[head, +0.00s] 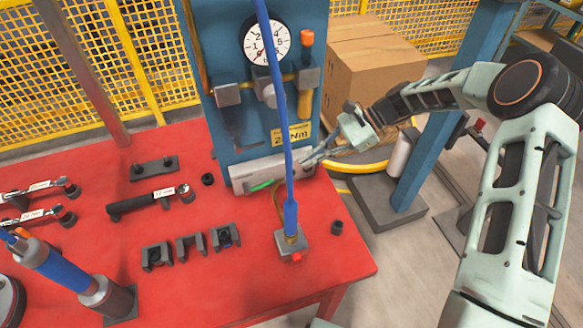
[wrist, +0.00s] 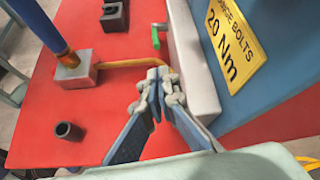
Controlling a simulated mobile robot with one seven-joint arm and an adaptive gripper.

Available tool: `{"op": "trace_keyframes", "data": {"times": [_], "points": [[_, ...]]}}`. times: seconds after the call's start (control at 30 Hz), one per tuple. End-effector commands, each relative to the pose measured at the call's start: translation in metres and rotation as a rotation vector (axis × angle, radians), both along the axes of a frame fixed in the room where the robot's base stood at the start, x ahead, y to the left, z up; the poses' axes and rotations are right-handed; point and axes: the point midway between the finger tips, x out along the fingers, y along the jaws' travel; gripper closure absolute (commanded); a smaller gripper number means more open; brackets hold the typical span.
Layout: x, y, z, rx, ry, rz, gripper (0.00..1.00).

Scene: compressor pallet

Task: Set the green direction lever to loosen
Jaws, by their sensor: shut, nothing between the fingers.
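The green direction lever (head: 263,185) is a short bar at the front lower face of a grey housing (head: 245,178) at the foot of the blue panel. In the wrist view the lever (wrist: 155,38) shows as a small green piece beyond my fingertips, beside the grey housing (wrist: 190,60). My gripper (head: 308,161) is at the right end of the housing, to the right of the lever and apart from it. In the wrist view my gripper (wrist: 158,82) has its fingertips together and holds nothing. Any marking for the lever's positions cannot be read.
A blue hose (head: 282,120) hangs in front of the panel to a small block (head: 292,243). A thin yellow tube (wrist: 122,64) runs from it towards the housing. Dark clamps (head: 190,244) and wrenches (head: 150,202) lie left on the red table (head: 240,290). A dark socket (wrist: 69,131) stands nearby.

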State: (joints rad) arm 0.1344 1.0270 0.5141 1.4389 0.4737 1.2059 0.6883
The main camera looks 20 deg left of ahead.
Motion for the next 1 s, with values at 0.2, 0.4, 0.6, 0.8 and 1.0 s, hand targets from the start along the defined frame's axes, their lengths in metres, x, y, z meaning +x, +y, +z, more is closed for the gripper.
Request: {"op": "trace_keyframes", "data": {"times": [0.2,0.4,0.6,0.8,1.0], "points": [[-0.019,0.025,-0.019,0.001,0.003,0.005,1.0],[-0.036,0.048,-0.039,0.001,0.002,0.004,1.0],[-0.044,0.062,-0.051,0.001,0.0,0.002,1.0],[-0.046,0.064,-0.054,0.001,-0.001,0.001,1.0],[-0.046,0.064,-0.054,0.0,-0.002,0.001,1.0]]}}
